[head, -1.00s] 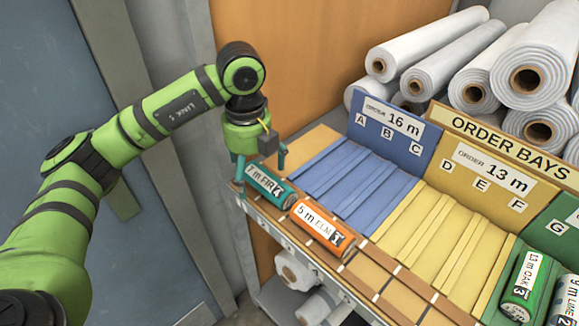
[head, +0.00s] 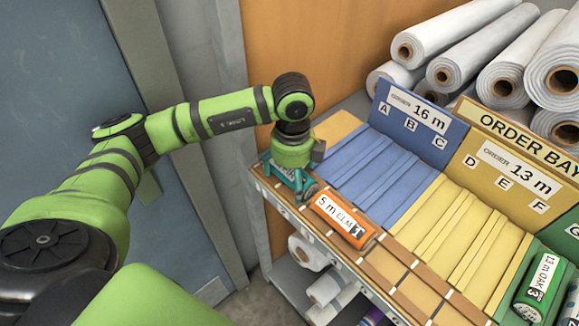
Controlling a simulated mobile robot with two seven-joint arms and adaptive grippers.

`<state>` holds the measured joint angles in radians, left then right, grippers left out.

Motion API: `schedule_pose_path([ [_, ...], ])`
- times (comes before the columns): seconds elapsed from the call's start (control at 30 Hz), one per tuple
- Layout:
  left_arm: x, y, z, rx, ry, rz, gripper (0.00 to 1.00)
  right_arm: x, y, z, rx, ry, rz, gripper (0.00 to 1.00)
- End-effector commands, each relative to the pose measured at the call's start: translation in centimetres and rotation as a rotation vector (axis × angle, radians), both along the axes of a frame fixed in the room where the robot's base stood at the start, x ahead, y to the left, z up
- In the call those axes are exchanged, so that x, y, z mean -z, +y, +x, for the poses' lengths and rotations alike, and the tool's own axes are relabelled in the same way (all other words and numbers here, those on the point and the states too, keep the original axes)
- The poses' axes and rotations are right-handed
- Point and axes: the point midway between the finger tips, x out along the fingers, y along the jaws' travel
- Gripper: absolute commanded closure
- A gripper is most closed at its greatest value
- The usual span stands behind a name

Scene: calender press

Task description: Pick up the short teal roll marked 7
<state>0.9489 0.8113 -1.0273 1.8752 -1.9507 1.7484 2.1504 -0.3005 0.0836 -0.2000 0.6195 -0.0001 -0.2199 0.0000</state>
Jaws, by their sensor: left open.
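The short teal roll (head: 284,172) lies at the left end of the front ledge of the rack, mostly hidden under my left gripper. Only a part of its white label and teal side shows. My left gripper (head: 290,184) points down right over it, open, with its teal fingers low at the roll. I cannot tell whether the fingers touch it. My right gripper is not in view.
An orange roll marked 5 m ELM (head: 342,219) lies close to the right of the gripper. Blue bays (head: 368,170) and yellow bays (head: 462,235) rise behind the ledge. A green roll (head: 540,287) is at the lower right. White rolls (head: 440,35) are stacked behind.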

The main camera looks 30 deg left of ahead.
Motion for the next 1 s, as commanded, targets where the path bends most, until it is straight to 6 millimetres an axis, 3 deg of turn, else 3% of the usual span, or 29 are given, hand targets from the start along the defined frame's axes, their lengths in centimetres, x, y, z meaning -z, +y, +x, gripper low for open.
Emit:
schedule_pose_path([
  [0.23, 0.38, -0.02, 0.02, 0.001, 0.000, 0.000, 0.00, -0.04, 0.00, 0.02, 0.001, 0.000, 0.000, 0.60],
  [0.27, 0.38, -0.02, 0.02, 0.001, 0.000, 0.000, 0.04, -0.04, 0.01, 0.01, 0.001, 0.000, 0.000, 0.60],
  [0.4, 0.36, -0.02, 0.03, 0.001, 0.000, 0.000, 0.60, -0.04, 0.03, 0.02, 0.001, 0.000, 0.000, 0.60],
  [0.43, 0.36, -0.02, 0.02, 0.001, 0.000, 0.000, 0.62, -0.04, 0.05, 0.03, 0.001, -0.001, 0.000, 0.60],
  [0.83, 0.38, -0.01, -0.04, 0.002, 0.002, 0.001, 0.63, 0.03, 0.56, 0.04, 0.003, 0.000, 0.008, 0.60],
  [1.0, -0.48, -0.03, 0.06, 0.002, -0.001, 0.000, 0.63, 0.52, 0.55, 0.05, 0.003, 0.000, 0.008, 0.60],
])
